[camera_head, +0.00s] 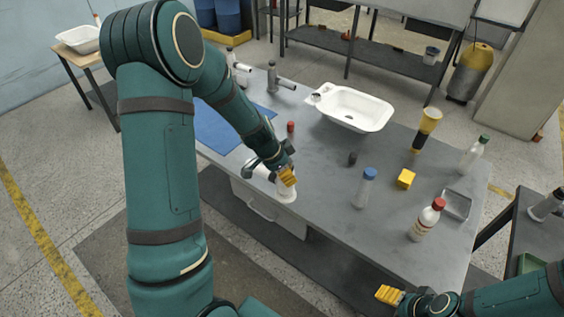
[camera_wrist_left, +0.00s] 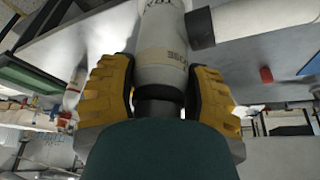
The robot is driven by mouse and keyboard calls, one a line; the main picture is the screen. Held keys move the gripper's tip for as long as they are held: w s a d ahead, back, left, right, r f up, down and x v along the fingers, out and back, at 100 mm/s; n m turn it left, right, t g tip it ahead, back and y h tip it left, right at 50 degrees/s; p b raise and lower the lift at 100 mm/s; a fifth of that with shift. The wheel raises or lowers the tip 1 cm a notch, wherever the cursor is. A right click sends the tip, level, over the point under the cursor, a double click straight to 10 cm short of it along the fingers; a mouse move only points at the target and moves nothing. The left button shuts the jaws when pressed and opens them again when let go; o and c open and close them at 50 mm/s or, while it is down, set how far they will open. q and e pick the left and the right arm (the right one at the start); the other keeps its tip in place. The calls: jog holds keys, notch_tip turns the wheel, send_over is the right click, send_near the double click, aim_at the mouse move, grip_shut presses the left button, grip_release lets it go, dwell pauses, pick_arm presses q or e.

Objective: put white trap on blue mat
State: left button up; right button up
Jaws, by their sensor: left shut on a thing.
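The white trap (camera_head: 286,192) is in my left gripper (camera_head: 287,176), near the front left edge of the grey table. In the left wrist view the trap (camera_wrist_left: 163,45) is a white body with printed marks and a side pipe, between the two yellow fingers of the gripper (camera_wrist_left: 160,95). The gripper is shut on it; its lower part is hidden. The blue mat (camera_head: 213,128) lies flat at the table's left, partly hidden behind my left arm. My right gripper (camera_head: 390,294) is at the bottom right, off the table's front; its finger gap is unclear.
Near the mat stand pipe fittings (camera_head: 272,79) and a red-capped item (camera_head: 291,127). A white basin (camera_head: 354,108) is at the back. Toward the right are a blue-capped bottle (camera_head: 363,188), a yellow block (camera_head: 405,178) and a red-capped bottle (camera_head: 427,219).

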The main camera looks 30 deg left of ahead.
pick_arm(q)
jog(key=s+d+f+n+y, duration=0.2)
jog(key=s+d+f+n, duration=0.4)
jog(key=d+f, duration=0.6)
notch_tip(320, 180, down, 2)
jog(key=s, duration=0.2)
jog(key=shift+s+d+f+n+t+y, duration=0.2)
jog(key=shift+s+d+n+t+y, duration=0.1)
jog(key=shift+d+n+t, duration=0.1)
